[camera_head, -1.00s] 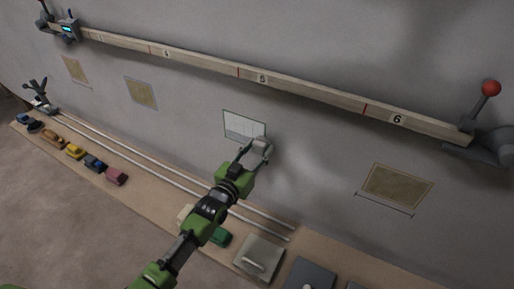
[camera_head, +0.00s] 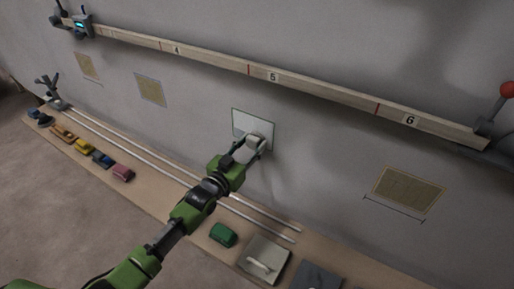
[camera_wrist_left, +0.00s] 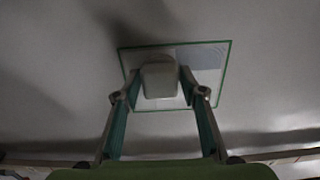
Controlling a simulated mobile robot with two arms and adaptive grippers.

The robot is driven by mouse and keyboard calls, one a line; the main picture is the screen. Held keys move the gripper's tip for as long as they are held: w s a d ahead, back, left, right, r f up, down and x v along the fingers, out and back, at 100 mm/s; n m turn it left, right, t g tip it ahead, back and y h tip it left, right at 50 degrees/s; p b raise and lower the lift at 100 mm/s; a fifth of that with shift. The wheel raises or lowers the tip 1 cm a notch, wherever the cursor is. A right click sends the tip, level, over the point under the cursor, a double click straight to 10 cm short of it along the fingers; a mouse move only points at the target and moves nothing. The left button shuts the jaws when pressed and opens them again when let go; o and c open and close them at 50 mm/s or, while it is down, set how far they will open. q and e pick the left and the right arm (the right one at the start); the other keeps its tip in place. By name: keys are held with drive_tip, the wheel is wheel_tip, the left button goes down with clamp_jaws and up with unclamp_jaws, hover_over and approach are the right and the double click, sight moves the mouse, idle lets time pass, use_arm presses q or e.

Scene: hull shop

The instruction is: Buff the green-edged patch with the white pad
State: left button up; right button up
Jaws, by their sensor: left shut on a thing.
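The green-edged patch (camera_head: 244,120) is a pale square on the grey wall, below the wooden rail. I cannot tell whether the pad touches the wall. The pad hides part of the patch. My right gripper is not in view.
A wooden rail (camera_head: 330,91) with numbered marks crosses the wall above. Tan patches (camera_head: 408,190) are on the wall either side. Below, a ledge carries thin rods (camera_head: 150,159), several coloured blocks (camera_head: 102,160) and a grey float with a handle (camera_head: 264,260).

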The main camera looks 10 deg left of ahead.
sight(233, 127)
use_arm(q)
drive_tip(key=shift+w+a+b, duration=0.55)
drive_tip(key=shift+a+b, duration=0.15)
drive_tip(key=shift+a, duration=0.85)
drive_tip(key=shift+w+a+b, duration=0.6)
drive_tip(key=shift+a+b, duration=0.05)
drive_tip(key=shift+a, duration=0.85)
drive_tip(key=shift+w+a+b, duration=0.55)
drive_tip(key=shift+a+b, duration=0.15)
drive_tip(key=shift+a, duration=0.85)
drive_tip(key=shift+s, duration=0.2)
drive_tip(key=shift+s+r+p, duration=0.1)
drive_tip(key=shift+p, duration=0.3)
drive_tip(key=shift+s+a, duration=0.15)
drive_tip(key=shift+s, duration=0.2)
